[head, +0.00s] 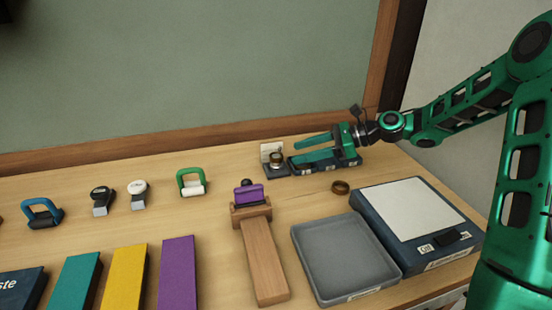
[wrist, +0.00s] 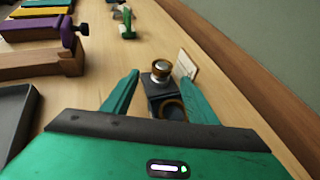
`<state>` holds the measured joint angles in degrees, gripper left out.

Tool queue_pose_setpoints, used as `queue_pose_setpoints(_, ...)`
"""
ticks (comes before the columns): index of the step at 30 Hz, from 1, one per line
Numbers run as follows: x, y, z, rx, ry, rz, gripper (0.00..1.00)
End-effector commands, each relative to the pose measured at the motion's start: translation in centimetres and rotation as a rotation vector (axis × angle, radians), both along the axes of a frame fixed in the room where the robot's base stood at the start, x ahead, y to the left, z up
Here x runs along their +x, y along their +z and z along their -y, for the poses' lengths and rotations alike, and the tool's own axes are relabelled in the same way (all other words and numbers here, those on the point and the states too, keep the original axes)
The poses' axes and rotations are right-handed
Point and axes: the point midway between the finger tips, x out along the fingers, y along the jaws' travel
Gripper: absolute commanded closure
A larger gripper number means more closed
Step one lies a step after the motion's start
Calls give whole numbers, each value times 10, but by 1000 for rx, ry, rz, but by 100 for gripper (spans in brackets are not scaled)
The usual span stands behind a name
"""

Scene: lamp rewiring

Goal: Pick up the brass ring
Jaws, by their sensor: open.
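My gripper (head: 298,152) is open above a low dark tray (head: 340,168) at the back right, its fingers pointing left. It also shows in the wrist view (wrist: 166,78), with nothing held between the fingers. A brass-coloured round piece with a pale top (head: 276,158) sits on a dark block beyond the fingertips; it also shows in the wrist view (wrist: 161,67). A brownish ring (wrist: 172,104) shows between the fingers, partly hidden by my gripper body. A darker brass-brown ring (head: 340,187) lies flat on the table, in front of the tray. I cannot tell which is the brass ring.
A white card (head: 266,149) stands behind the dark block. A grey tray (head: 345,258) and a blue scale-like box (head: 418,222) are at front right. A wooden holder with a purple clamp (head: 250,205) stands left of them. Bare table lies around the ring.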

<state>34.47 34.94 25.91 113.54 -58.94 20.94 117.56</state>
Motion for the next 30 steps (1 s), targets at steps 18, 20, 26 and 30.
queue_pose_setpoints(18, 16, -18, -51, -1, 0, 0, 47)
queue_pose_setpoints(20, 17, -18, -51, -1, -1, 0, 47)
queue_pose_setpoints(26, 16, -18, -50, -1, 0, 0, 71)
queue_pose_setpoints(30, 16, -18, -50, -1, 0, 0, 91)
